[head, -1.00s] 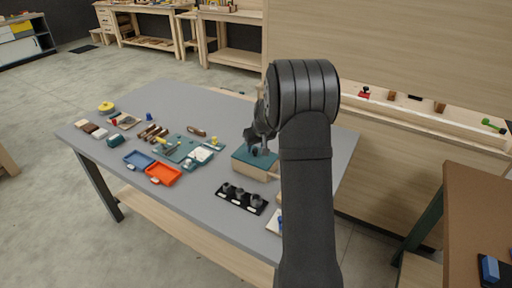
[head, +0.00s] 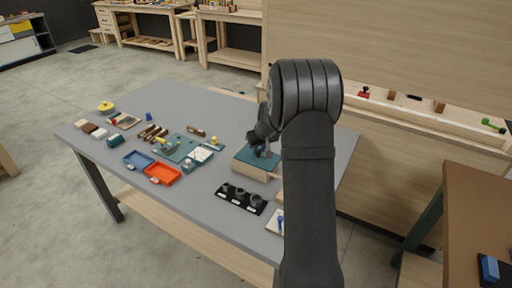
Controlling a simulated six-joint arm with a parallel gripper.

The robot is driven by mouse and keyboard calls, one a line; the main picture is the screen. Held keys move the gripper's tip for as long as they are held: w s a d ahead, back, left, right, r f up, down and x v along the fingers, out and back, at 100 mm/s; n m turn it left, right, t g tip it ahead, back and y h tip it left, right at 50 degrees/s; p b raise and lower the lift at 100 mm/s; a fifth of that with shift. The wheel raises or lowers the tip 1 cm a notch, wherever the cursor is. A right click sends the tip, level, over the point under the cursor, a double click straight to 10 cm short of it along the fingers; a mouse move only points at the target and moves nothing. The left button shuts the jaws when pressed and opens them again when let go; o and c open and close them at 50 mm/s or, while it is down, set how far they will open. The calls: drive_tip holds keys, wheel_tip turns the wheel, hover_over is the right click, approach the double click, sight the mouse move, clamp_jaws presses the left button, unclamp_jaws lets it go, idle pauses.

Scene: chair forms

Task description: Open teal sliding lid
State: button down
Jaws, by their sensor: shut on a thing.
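The wooden box (head: 254,173) stands on the grey table, right of the middle, with its teal sliding lid (head: 244,154) on top. My gripper (head: 260,152) is down at the top of the lid, shut on a small dark part there that looks like the lid's knob. The fingers are small and dark, and they hide most of that part. My arm hides the right end of the box. I cannot tell how far the lid is from its closed position.
A black holder with dark knobs (head: 241,199) lies in front of the box. An orange tray (head: 163,174), a blue tray (head: 138,160) and a teal board (head: 178,147) lie to the left. A white card with a blue item (head: 278,222) lies near the front edge.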

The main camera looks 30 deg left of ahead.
drive_tip(key=d, duration=1.4)
drive_tip(key=shift+d, duration=0.1)
drive_tip(key=c, duration=1.2)
unclamp_jaws()
drive_tip(key=shift+c, duration=0.2)
drive_tip(key=shift+r, duration=0.15)
drive_tip(key=v, duration=1.7)
drive_tip(key=x, duration=1.7)
